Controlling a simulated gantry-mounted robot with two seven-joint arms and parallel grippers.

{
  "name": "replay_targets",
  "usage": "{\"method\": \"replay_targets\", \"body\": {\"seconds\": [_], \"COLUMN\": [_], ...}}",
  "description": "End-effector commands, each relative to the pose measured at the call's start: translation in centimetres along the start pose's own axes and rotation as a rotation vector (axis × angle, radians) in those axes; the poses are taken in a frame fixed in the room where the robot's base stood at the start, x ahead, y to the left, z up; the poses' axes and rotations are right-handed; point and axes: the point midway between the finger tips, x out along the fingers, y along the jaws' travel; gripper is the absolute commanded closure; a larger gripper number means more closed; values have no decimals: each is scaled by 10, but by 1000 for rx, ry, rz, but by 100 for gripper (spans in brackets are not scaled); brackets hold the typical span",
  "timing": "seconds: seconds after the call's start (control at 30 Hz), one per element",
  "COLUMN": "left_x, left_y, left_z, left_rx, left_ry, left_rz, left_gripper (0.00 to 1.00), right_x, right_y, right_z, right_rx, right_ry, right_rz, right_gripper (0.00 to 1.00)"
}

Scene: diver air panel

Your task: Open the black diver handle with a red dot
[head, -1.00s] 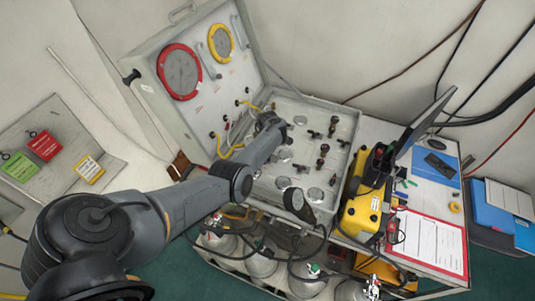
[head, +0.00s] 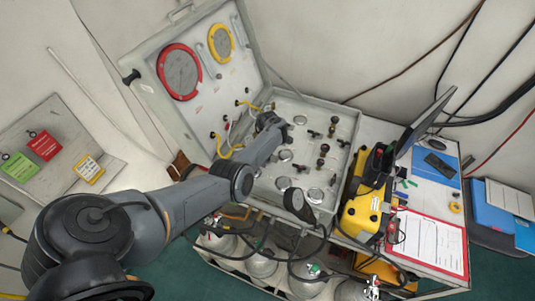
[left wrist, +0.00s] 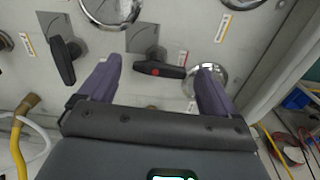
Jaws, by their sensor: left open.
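The black diver handle with a red dot (left wrist: 158,70) shows in the left wrist view on the grey panel, lying nearly level in the picture with its dot facing the camera. My left gripper (left wrist: 157,86) is open, with one purple finger to the left of this handle and the other near its right end. I cannot tell whether the right finger touches it. In the head view my left gripper (head: 275,124) is over the open case's panel (head: 262,190) and hides part of it. The red dot cannot be made out there. My right gripper is not in view.
Another black handle (left wrist: 64,60) sits to the left, close to the left finger. Round chrome-rimmed gauges (left wrist: 110,10) are nearby. A yellow hose (left wrist: 18,135) lies at lower left. A yellow device (head: 362,213) stands right of the case in the head view.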

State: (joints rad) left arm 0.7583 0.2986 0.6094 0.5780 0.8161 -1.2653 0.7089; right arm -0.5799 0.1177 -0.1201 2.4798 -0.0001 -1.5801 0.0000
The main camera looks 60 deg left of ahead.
Motion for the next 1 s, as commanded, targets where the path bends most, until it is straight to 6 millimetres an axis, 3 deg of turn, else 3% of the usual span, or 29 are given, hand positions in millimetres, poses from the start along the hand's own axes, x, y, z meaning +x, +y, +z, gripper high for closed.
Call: {"method": "replay_targets", "body": {"seconds": [0.27,0.7,1.0], "left_x": [-14,-86,-108], "left_y": [0,1,0], "left_z": [0,-1,0], "left_rx": [0,-1,0], "left_ry": [1,2,1], "left_rz": [1,3,1], "left_gripper": [9,9,9], "right_x": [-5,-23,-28], "right_y": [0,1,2], "right_z": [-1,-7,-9], "right_rx": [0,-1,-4], "right_ry": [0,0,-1], "right_rz": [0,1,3], "right_gripper": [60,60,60]}}
